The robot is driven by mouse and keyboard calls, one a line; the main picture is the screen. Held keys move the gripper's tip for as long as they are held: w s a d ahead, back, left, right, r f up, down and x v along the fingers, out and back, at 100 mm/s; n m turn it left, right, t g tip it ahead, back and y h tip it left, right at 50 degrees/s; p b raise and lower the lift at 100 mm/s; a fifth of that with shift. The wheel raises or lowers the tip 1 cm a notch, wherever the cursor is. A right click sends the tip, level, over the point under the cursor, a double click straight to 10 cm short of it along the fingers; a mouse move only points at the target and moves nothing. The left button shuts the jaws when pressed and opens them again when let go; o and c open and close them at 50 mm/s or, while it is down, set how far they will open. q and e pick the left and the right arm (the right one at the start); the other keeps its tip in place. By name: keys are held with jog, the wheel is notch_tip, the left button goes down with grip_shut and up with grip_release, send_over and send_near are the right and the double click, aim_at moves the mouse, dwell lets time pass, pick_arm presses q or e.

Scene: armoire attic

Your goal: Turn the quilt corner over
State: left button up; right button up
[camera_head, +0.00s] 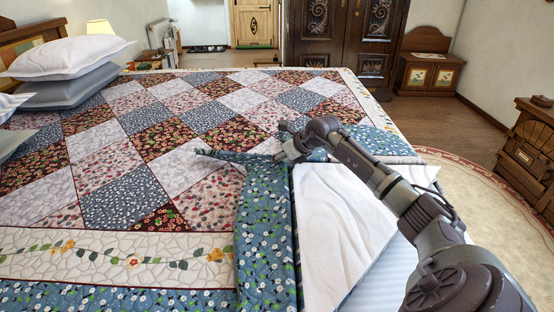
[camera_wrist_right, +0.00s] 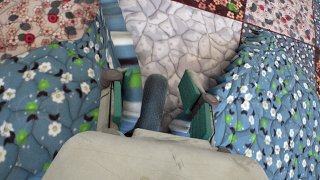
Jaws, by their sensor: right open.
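The patchwork quilt (camera_head: 130,150) covers most of the bed. Its right side is folded back near my right gripper, with blue floral cloth (camera_head: 266,225) showing along the fold and a narrow flap lying on the patchwork. My right gripper (camera_head: 284,152) is at the fold, just above the quilt. In the right wrist view its green-padded fingers (camera_wrist_right: 155,100) stand apart, with blue floral cloth (camera_wrist_right: 265,105) on both sides and pale patchwork beyond. A dark grey-blue strip shows between them; I cannot tell what it is. My left gripper is not in view.
White sheet (camera_head: 335,220) and a striped mattress (camera_head: 385,268) lie bare beside the fold. Pillows (camera_head: 65,58) are stacked at the left. A dark armoire (camera_head: 345,45) and a wooden chest (camera_head: 428,75) stand at the back. A wooden drawer unit (camera_head: 525,150) stands at the right.

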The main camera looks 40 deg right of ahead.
jog(key=shift+x, duration=0.85)
grip_shut()
